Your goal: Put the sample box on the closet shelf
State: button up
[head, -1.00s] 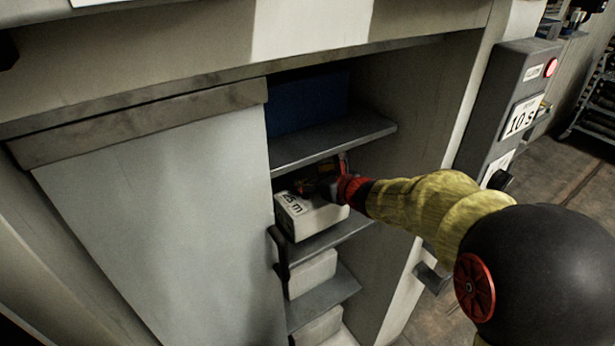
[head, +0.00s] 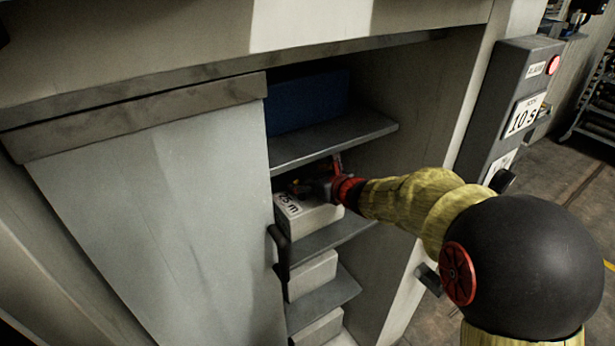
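A white sample box (head: 305,219) with black lettering on its top sits in the open right side of the closet, at the second shelf (head: 330,236) from the top. Its base looks to be on or just above that shelf. My gripper (head: 305,189) reaches in from the right and is at the top of the box, under the upper shelf (head: 332,143). Its fingers are dark and small, and I cannot tell whether they grip the box.
A blue box (head: 305,102) stands on the upper shelf. White boxes (head: 312,274) sit on the lower shelves. A grey sliding door (head: 160,220) covers the closet's left side. A control box with a red button (head: 552,66) is mounted at the right.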

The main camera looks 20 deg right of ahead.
jog(key=shift+o, duration=1.3)
jog(key=shift+r, duration=0.25)
jog(key=p+v, duration=0.3)
jog(key=v, duration=0.9)
jog(key=shift+p, duration=0.3)
jog(key=shift+f, duration=0.1)
